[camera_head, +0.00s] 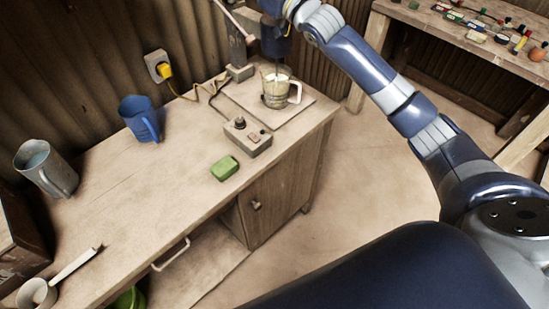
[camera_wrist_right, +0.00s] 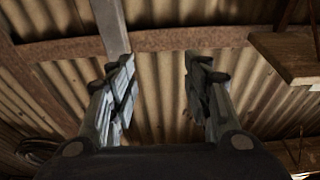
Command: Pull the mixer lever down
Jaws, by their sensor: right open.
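The mixer (camera_head: 237,55) stands at the back end of the wooden bench, its top cut off by the frame edge. A thin pale rod (camera_head: 229,17), which looks like the mixer lever, slants up and left from its column. A clear jug (camera_head: 276,88) with a pale handle stands on the mixer's base plate. My right arm reaches over to the mixer's top; its gripper is outside the head view. In the right wrist view the right gripper (camera_wrist_right: 160,75) is open, nothing between its fingers, facing the corrugated surface. My left gripper is not in view.
A control box (camera_head: 247,137) and a green block (camera_head: 224,168) sit before the mixer. A second table (camera_head: 450,32) with small items is at upper right.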

